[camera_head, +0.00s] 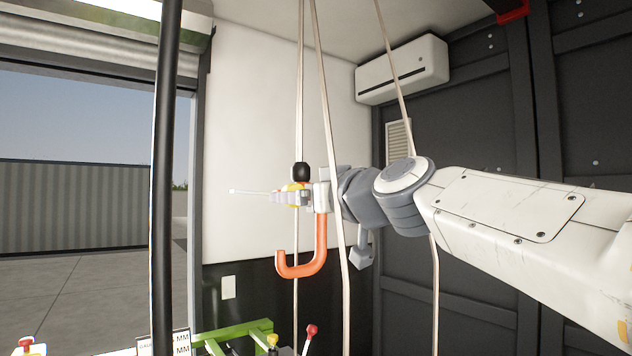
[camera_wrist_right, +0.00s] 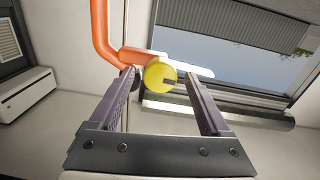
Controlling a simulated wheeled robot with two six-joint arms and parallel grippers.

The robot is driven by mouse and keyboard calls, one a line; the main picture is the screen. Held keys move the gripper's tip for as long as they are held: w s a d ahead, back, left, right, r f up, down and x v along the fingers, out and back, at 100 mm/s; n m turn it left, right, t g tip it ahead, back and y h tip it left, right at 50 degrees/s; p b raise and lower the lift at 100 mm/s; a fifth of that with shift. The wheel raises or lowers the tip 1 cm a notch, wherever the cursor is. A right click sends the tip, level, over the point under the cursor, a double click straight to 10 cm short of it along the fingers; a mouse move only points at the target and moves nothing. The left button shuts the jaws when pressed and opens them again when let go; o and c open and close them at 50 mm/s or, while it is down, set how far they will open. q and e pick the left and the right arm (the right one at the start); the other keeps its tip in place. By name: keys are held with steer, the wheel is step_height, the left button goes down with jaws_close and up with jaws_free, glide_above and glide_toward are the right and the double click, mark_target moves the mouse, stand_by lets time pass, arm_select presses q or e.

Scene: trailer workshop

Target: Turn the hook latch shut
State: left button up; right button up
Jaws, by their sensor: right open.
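The orange hook (camera_head: 320,245) hangs in mid-air at the centre of the head view, its curved end low and to the left. It also shows at the upper left of the right wrist view (camera_wrist_right: 103,32). A round yellow latch part (camera_wrist_right: 160,74) with a dark slot sits beside the orange body, and a pale lever (camera_wrist_right: 198,71) sticks out to its right. My right gripper (camera_head: 281,197) reaches in from the right at the hook's top. Its open fingers (camera_wrist_right: 159,80) stand on either side of the yellow part; I cannot tell whether they touch it. My left gripper is not in view.
Pale ropes (camera_head: 322,80) hang around the hook and near my right arm. A black post (camera_head: 164,180) stands to the left. A green frame (camera_head: 235,333) with red- and yellow-topped levers is below. An air conditioner (camera_head: 402,70) is on the back wall.

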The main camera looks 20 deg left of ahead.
mark_target(268, 194)
steer(key=shift+p+x, duration=0.45)
steer(key=shift+x, duration=0.85)
jaws_close()
